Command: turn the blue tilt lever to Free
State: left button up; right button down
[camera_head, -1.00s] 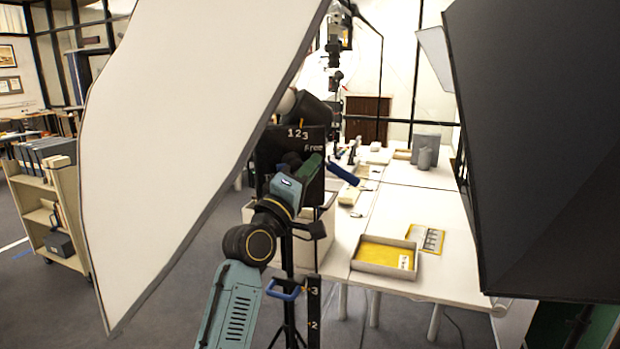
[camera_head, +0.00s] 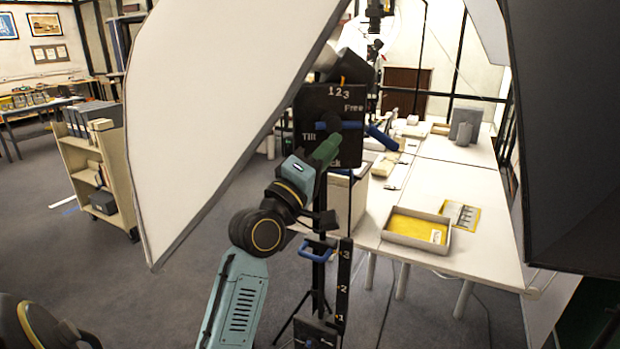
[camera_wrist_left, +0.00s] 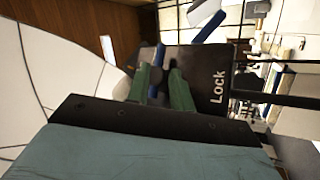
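The blue tilt lever (camera_head: 338,126) lies roughly level across a black plate (camera_head: 318,103) marked "1 2 3", "Free" at the upper right and "Tilt" at the left. A lower word is partly covered by my gripper; the left wrist view shows "Lock" on the plate (camera_wrist_left: 203,65). My left gripper (camera_head: 328,148) is in front of the plate, just below the lever. In the left wrist view its green fingers (camera_wrist_left: 161,82) stand apart, with a blue bar (camera_wrist_left: 157,68) between them; I cannot tell whether they touch it. My right gripper is not in view.
A thicker blue handle (camera_head: 382,137) sticks out right of the plate. A large white panel (camera_head: 215,90) hangs at the left, a dark softbox (camera_head: 570,140) at the right. A blue-handled clamp (camera_head: 318,249) is on the stand below. A white table (camera_head: 470,190) carries a yellow-lined tray (camera_head: 415,245).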

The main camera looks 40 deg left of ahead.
pick_arm(q)
jog(key=b+v, duration=0.1)
jog(key=v, duration=0.5)
jog(key=shift+s, duration=0.25)
jog(key=shift+f, duration=0.15)
